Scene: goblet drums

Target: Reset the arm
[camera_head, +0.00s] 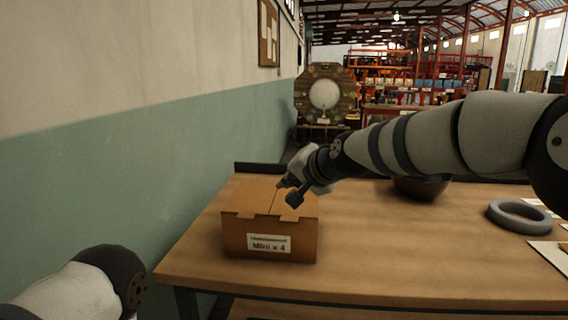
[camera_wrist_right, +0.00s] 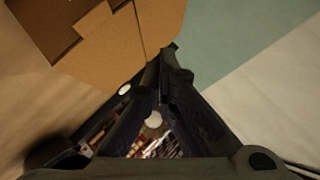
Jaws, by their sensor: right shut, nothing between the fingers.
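My right arm reaches in from the right in the head view. Its gripper (camera_head: 287,192) is over the top of a closed cardboard box (camera_head: 268,240) labelled "Mini x 4". In the right wrist view the fingers (camera_wrist_right: 160,62) meet at their tips with nothing between them, and the cardboard box (camera_wrist_right: 95,45) shows beyond them at the upper left. I cannot tell whether the fingers touch the box. Part of my left arm shows at the lower left of the head view; its gripper is out of view.
The box stands on a wooden table (camera_head: 400,262), near its left end. A dark bowl (camera_head: 420,187) is partly hidden behind my right arm. A grey ring (camera_head: 518,215) and papers lie at the right. A green and white wall (camera_head: 130,165) runs along the left. The table's front middle is clear.

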